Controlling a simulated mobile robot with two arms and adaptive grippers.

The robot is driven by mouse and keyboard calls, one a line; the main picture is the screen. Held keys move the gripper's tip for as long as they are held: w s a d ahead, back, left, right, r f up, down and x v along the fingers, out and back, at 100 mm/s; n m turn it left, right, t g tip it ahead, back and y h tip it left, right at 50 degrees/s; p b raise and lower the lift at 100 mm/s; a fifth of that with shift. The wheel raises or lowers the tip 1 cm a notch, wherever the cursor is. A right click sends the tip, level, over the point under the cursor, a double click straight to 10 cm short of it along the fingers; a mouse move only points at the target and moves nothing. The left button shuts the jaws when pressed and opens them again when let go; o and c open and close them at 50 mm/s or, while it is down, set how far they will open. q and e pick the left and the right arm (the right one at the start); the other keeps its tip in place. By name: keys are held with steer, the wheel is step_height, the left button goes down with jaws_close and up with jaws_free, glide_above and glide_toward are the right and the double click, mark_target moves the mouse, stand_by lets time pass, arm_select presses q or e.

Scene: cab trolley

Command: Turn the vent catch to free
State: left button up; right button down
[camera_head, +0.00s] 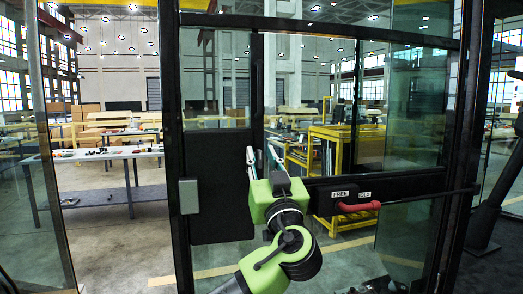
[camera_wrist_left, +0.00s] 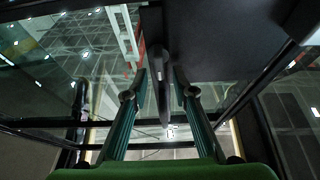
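The vent catch (camera_head: 358,206) is a red lever on a dark crossbar of the glazed cab frame. It points right, under a white HOLD label (camera_head: 364,194), with a FREE label (camera_head: 340,194) to its left. My left gripper (camera_head: 263,152) is left of the catch, in front of the dark panel and post, with its fingers apart. In the left wrist view, the left gripper (camera_wrist_left: 160,74) has a dark upright bar (camera_wrist_left: 163,88) showing between its fingers. I cannot tell whether they touch it. A small red part shows beyond the left finger there. My right gripper is not in view.
Dark frame posts (camera_head: 172,150) and glass panes surround the gripper. A grey box (camera_head: 189,196) sits on the left post. Beyond the glass are a workbench (camera_head: 105,153) and a yellow trolley (camera_head: 345,135).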

arm_select(q)
steer(key=shift+w, duration=0.2)
jaws_close()
